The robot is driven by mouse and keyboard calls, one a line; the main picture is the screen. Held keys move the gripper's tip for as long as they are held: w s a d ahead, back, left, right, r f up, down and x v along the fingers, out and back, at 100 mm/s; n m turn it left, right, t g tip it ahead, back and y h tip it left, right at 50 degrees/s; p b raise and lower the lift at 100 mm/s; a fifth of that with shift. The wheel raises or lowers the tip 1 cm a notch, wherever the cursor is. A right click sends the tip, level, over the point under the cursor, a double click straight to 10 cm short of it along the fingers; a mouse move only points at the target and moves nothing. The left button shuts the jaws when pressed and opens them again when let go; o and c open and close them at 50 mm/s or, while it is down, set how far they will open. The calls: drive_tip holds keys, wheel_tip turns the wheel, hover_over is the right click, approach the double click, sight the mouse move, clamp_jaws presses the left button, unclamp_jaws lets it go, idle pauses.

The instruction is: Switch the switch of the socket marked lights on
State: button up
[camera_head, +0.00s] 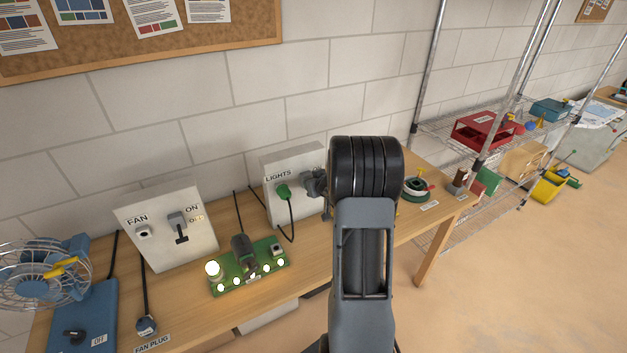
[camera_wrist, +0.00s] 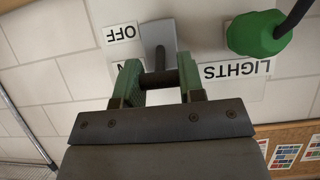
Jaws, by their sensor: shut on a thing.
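The socket marked LIGHTS (camera_head: 273,201) is a pale box against the wall, with a green plug (camera_head: 283,191) in it. The plug also shows in the wrist view (camera_wrist: 258,33), which is upside down. My gripper (camera_wrist: 160,75) has its green fingers on either side of the dark lever of the grey switch (camera_wrist: 159,36) and is shut on it. The OFF label (camera_wrist: 122,33) is clear beside the switch; the ON label is mostly hidden by a finger. In the head view my arm hides much of the switch. Bulbs on the green board (camera_head: 219,290) glow white.
The FAN socket (camera_head: 168,243) stands at left, its switch lever (camera_head: 181,234) pointing down. A blue fan (camera_head: 75,310) and a loose fan plug (camera_head: 146,326) are on the wooden table. A cable spool (camera_head: 418,188) is at the right, before a wire shelf (camera_head: 470,125).

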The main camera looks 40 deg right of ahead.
drive_tip(key=o, duration=0.9)
drive_tip(key=shift+o, duration=0.2)
drive_tip(key=p+v, duration=0.1)
drive_tip(key=v, duration=1.2)
drive_tip(key=shift+s+r, duration=0.2)
drive_tip(key=shift+s, duration=0.15)
